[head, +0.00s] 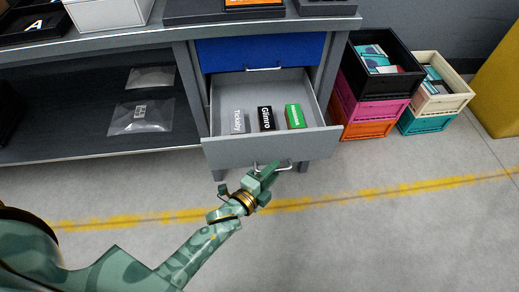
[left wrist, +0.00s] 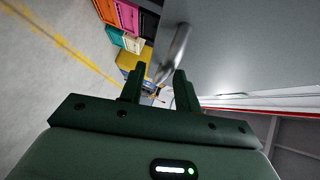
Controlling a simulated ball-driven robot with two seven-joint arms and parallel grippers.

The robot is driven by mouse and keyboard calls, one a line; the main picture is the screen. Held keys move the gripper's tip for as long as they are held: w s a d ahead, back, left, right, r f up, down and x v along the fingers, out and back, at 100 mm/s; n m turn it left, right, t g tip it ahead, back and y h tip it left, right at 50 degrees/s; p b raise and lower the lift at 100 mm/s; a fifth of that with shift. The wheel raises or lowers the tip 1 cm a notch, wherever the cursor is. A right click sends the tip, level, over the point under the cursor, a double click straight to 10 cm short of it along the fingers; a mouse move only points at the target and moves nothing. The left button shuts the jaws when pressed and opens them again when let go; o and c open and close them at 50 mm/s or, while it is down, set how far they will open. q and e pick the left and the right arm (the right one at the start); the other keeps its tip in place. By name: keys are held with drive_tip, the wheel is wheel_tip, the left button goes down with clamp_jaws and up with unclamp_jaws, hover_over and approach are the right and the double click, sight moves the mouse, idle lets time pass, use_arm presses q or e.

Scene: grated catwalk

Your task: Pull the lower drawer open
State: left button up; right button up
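The lower drawer (head: 225,154) of the workbench is grey and stands pulled out, with its inside showing. Its metal bar handle (head: 284,166) is on the front face and also shows in the left wrist view (left wrist: 178,45). My left gripper (head: 268,172) is at this handle, partly covering it in the head view. In the left wrist view its two dark fingers (left wrist: 160,82) are apart, with the bar reaching between them and a gap beside the left finger. Whether a finger touches the bar is unclear. My right gripper is out of view.
In the drawer lie a grey box (head: 238,121), a black box (head: 265,118) and a green box (head: 295,116). The blue upper drawer (head: 225,54) is closed. Stacked crates (head: 369,108) stand to the right. The floor in front (head: 380,230) is clear.

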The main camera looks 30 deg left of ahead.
use_arm(q)
drive_tip(key=shift+s, duration=0.1)
